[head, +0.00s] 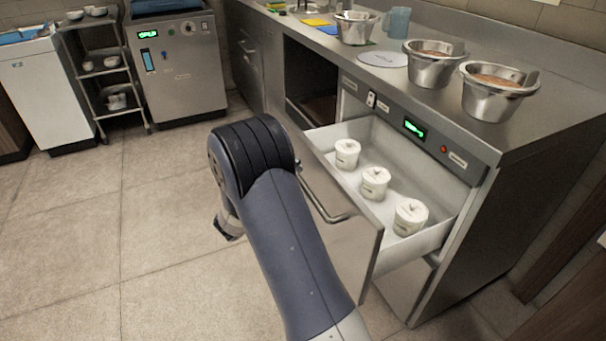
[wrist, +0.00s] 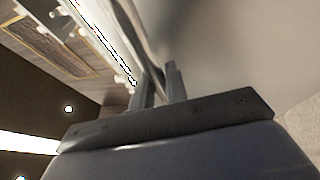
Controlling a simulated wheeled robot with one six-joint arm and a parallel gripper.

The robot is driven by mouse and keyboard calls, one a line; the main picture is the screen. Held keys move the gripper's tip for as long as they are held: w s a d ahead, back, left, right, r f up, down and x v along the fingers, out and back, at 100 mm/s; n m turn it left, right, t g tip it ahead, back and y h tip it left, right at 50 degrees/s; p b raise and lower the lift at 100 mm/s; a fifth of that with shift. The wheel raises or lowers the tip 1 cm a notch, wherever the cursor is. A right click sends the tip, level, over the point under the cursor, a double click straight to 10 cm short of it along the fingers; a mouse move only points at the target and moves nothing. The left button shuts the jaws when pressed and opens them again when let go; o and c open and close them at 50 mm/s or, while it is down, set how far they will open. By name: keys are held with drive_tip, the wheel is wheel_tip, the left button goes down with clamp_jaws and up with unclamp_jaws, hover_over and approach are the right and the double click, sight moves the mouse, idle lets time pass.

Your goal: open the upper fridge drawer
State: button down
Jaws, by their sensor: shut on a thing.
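The upper fridge drawer (head: 447,235) is pulled well out from the fridge counter, with its white inside showing. Its metal bar handle (head: 322,203) is on the front panel, and its left part is hidden behind my arm in the head view. In the wrist view my gripper (wrist: 160,86) is shut on the handle (wrist: 145,45), which runs down between the two fingers. My fingers are hidden behind my arm in the head view.
Three white lidded tubs (head: 375,183) stand in a row in the drawer. Steel pans (head: 492,92) and a white disc (head: 383,59) sit on the counter (head: 540,108) above. A wire shelf rack (head: 103,70) and a steel appliance (head: 182,72) stand at the back left. The tiled floor left of my arm is clear.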

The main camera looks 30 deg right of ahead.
drive_tip(key=a+b, duration=0.1)
drive_tip(key=a, duration=0.5)
drive_tip(key=shift+w, duration=0.15)
drive_tip(key=c, duration=1.4)
unclamp_jaws()
drive_tip(key=v, duration=1.1)
drive_tip(key=shift+p, duration=0.45)
drive_tip(key=shift+w+d, duration=0.1)
drive_tip(key=shift+d, duration=0.1)
drive_tip(key=x, duration=1.1)
drive_tip(key=shift+d+b, duration=0.2)
drive_tip(key=shift+b, duration=0.25)
